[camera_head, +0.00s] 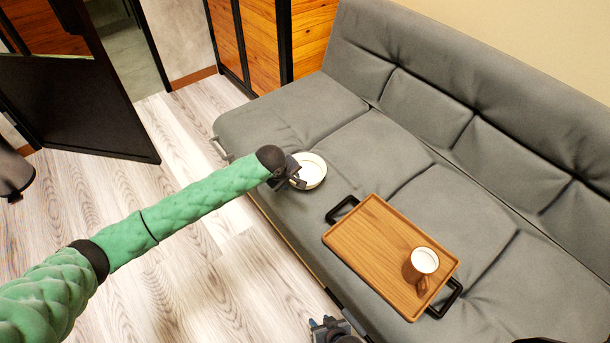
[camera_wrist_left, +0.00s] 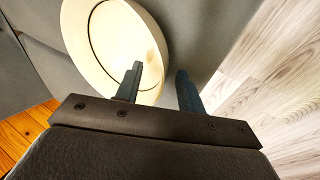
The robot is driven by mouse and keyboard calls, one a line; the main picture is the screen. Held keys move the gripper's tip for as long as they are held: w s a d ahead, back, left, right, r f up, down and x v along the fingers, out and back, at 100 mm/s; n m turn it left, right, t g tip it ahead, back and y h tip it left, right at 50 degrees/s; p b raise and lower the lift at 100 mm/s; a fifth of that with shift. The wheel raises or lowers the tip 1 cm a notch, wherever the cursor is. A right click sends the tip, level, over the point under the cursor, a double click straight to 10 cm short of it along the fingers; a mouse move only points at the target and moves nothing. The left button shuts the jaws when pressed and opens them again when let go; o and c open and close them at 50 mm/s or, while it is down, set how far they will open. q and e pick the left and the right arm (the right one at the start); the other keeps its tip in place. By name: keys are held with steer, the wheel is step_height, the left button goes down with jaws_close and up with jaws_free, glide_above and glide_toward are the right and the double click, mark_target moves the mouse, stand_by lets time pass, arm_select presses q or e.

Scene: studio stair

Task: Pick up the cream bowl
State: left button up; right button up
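The cream bowl (camera_head: 315,171) sits upright on the grey sofa seat, near its front edge. My left gripper (camera_head: 297,173) is at the bowl's near left rim. In the left wrist view the bowl (camera_wrist_left: 108,38) fills the upper left, and the left gripper (camera_wrist_left: 159,72) is open. One finger overlaps the inside of the bowl and the other is outside, with the rim between them; a gap shows, and I cannot tell whether either finger touches. My right gripper (camera_head: 330,326) is low in the head view, in front of the sofa; its fingers are unclear.
A wooden tray (camera_head: 365,236) with black handles lies on the sofa to the right of the bowl. The grey sofa (camera_head: 270,118) is clear behind and left of the bowl. Bare wood floor (camera_head: 200,265) lies in front.

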arm_select(q)
steer(key=shift+w+d+f, duration=0.1)
steer(key=shift+f, duration=0.2)
steer(key=shift+c, duration=0.2)
jaws_close()
